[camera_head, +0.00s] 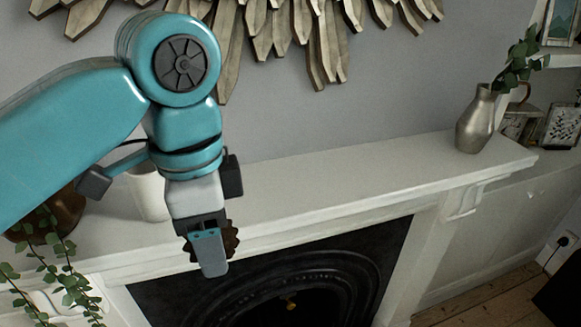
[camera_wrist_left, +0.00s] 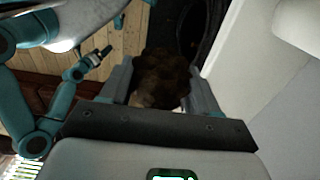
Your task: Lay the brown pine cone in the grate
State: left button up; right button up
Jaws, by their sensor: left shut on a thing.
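My left gripper (camera_head: 210,252) is shut on the brown pine cone (camera_head: 231,241), in front of the mantel's front edge. In the left wrist view the pine cone (camera_wrist_left: 162,78) sits between the two fingers of my left gripper (camera_wrist_left: 160,92). The black fireplace grate (camera_head: 322,283) is below and to the right of the gripper in the head view; its lower part is cut off by the frame. My right gripper (camera_wrist_left: 98,56) shows small in the left wrist view; its jaws are too small to read.
The white mantel shelf (camera_head: 330,185) runs across the wall. A white cup (camera_head: 148,192) and a trailing plant (camera_head: 70,285) stand at its left, a metal vase (camera_head: 476,120) at its right. A wooden wall ornament (camera_head: 315,35) hangs above. The mantel's middle is clear.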

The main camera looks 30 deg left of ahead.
pick_arm(q)
jog(key=shift+s+a+r, duration=0.1)
jog(key=shift+s, duration=0.1)
jog(key=shift+w+a, duration=0.1)
jog(key=shift+w, duration=0.2)
jog(key=w+a+f+p, duration=0.1)
jog(key=w+a+p, duration=0.1)
jog(key=w+a, duration=0.2)
jog(key=w+a+f+p, duration=0.1)
jog(key=w+a+p, duration=0.1)
jog(key=w+a, duration=0.2)
jog(key=w+a+p, duration=0.2)
jog(key=w+a, duration=0.2)
jog(key=a, duration=0.2)
jog(key=shift+a+f, duration=0.3)
jog(key=shift+f, duration=0.1)
jog(key=shift+d+f, duration=0.1)
jog(key=shift+f, duration=0.15)
notch_tip(320, 180, down, 3)
jog(key=shift+f, duration=0.1)
jog(key=shift+w+a+f+p, duration=0.2)
jog(key=shift+f+p, duration=0.05)
jog(key=shift+p, duration=0.2)
jog(key=shift+f, duration=0.1)
jog(key=shift+d, duration=0.15)
